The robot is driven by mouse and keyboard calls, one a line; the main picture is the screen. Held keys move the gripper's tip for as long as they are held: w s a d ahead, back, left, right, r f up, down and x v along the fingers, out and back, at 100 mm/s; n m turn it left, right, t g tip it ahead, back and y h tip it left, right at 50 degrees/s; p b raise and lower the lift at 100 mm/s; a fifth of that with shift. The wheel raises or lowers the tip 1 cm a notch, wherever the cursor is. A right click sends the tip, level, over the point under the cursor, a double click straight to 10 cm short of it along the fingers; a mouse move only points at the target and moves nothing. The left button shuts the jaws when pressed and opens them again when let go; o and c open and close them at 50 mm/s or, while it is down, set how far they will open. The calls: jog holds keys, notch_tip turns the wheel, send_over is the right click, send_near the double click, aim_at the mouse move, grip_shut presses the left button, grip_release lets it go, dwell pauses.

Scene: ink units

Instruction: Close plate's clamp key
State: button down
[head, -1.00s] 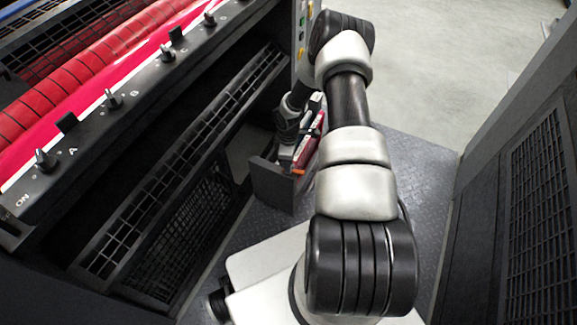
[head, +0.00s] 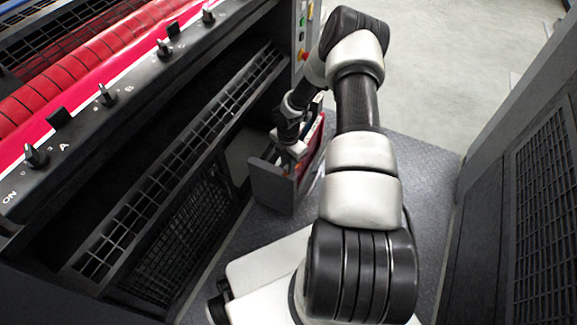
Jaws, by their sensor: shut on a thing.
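Several dark clamp keys stand along the black bar (head: 85,115) at left, with letters and an ON mark beside them. The nearest key (head: 35,155) is by the ON mark and the letter A; another key (head: 105,96) is by B. Farther keys (head: 163,48) follow up the bar. A pink-red plate edge (head: 75,85) runs behind the bar, beside a red roller (head: 50,75). My gripper (head: 290,160) is far from these keys, at a small dark box. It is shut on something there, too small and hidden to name.
The dark box (head: 272,187) stands on the grey floor and holds thin red and white items (head: 312,145). A black grille (head: 185,155) slopes below the bar. A dark panelled unit (head: 525,180) stands at right. Open pale floor (head: 455,60) lies at the back.

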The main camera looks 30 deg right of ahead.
jog(key=shift+n, duration=1.9)
jog(key=c, duration=1.7)
grip_release()
jog(key=shift+r, duration=0.1)
notch_tip(320, 180, up, 17)
jog(key=p, duration=0.4)
jog(key=shift+r, duration=0.1)
jog(key=shift+r, duration=0.1)
